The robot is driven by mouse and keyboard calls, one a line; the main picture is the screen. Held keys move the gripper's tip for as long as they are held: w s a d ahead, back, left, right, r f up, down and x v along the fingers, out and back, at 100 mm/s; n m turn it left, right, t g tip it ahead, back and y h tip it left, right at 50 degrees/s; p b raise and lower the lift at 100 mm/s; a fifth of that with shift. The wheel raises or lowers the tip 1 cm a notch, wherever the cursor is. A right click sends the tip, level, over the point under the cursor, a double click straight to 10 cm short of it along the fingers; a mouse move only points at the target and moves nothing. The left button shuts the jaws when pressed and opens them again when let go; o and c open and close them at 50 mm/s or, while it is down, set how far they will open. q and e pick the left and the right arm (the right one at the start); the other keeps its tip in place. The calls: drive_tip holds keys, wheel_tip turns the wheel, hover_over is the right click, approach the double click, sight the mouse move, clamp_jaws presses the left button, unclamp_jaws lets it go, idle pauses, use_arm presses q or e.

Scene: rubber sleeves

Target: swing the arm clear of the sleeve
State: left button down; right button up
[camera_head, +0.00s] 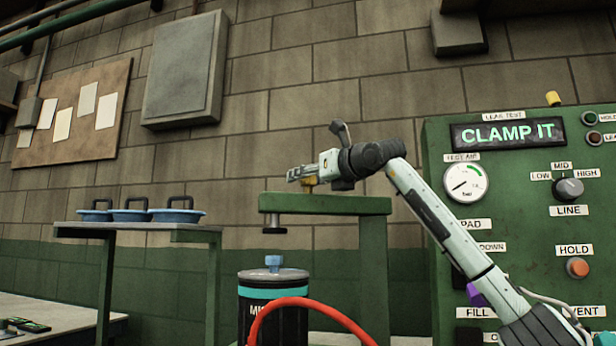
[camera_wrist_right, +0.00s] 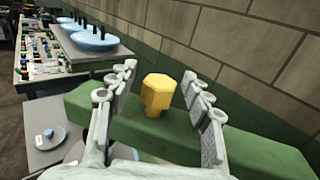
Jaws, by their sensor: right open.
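My right gripper (camera_head: 297,173) is over the top of a green clamp frame (camera_head: 340,204). In the right wrist view its two fingers (camera_wrist_right: 162,82) are open, one on each side of a yellow six-sided knob (camera_wrist_right: 157,93). A gap shows between the knob and each finger. In the head view the knob (camera_head: 309,186) shows just under the gripper, on the beam. A dark round pad (camera_head: 274,230) hangs under the beam's left end, apart from a black, teal-banded canister (camera_head: 258,298) with a blue fitting on top. I cannot tell which part is the sleeve. My left gripper is out of view.
A red hose (camera_head: 300,302) arches before the canister. A green panel (camera_head: 440,165) reading "CLAMP IT" stands at right, beside my arm. Blue dishes with black handles (camera_head: 178,215) sit on a shelf at left. The brick wall (camera_head: 290,90) is behind; space above the beam is open.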

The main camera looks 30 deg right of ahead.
clamp_jaws()
idle(0.3)
drive_tip(key=shift+s, duration=0.1)
